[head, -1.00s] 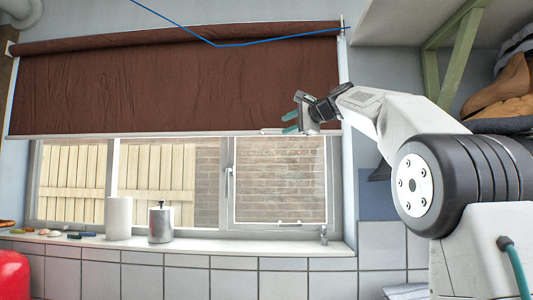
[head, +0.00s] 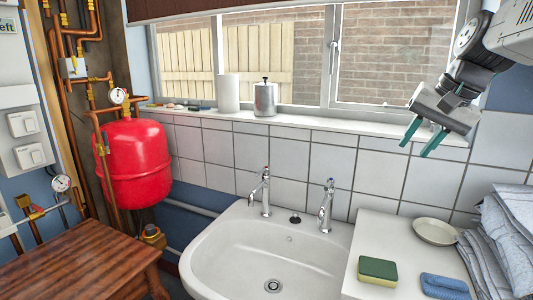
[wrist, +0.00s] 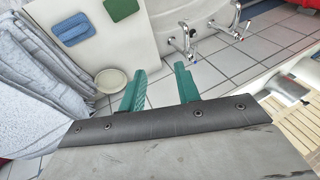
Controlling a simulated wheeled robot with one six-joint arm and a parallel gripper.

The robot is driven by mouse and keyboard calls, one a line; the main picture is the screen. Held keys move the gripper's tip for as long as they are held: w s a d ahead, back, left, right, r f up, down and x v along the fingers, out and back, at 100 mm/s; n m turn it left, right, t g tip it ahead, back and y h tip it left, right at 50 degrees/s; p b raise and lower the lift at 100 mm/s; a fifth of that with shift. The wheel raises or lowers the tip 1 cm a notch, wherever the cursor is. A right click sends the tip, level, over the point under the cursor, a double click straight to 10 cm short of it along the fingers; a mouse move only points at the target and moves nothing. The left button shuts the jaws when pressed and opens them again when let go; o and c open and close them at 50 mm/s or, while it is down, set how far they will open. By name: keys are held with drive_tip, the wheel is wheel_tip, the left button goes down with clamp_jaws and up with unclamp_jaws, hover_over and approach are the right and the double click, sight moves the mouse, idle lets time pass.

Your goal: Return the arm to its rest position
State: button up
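My gripper (head: 422,137) is at the upper right of the head view, in front of the window sill and tiled wall. Its two green fingers point down and stand apart with nothing between them. In the wrist view my gripper (wrist: 160,88) also shows its fingers apart, with only wall tiles behind the gap. My arm comes in from the upper right corner, and most of it is out of view.
Below are a white sink (head: 235,250) with two taps, and a white counter (head: 375,235) with a sponge (head: 378,270), a blue cloth (head: 444,286) and a dish (head: 436,232). Folded grey cloths (head: 510,235) lie right. A red tank (head: 135,165) and wooden table (head: 85,270) are left.

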drive_tip(key=s+a+f+n+g, duration=0.1)
drive_tip(key=s+f, duration=0.4)
drive_tip(key=s, duration=0.3)
drive_tip(key=s+a+f+n+g+h, duration=0.1)
drive_tip(key=s+a+f+n, duration=0.1)
drive_tip(key=s+f, duration=0.3)
drive_tip(key=s+a+f+n+g+h, duration=0.1)
drive_tip(key=s+f, duration=0.4)
drive_tip(key=s, duration=0.8)
drive_tip(key=shift+a+f+n, duration=0.2)
drive_tip(key=shift+a+n, duration=0.1)
drive_tip(key=shift+n, duration=0.4)
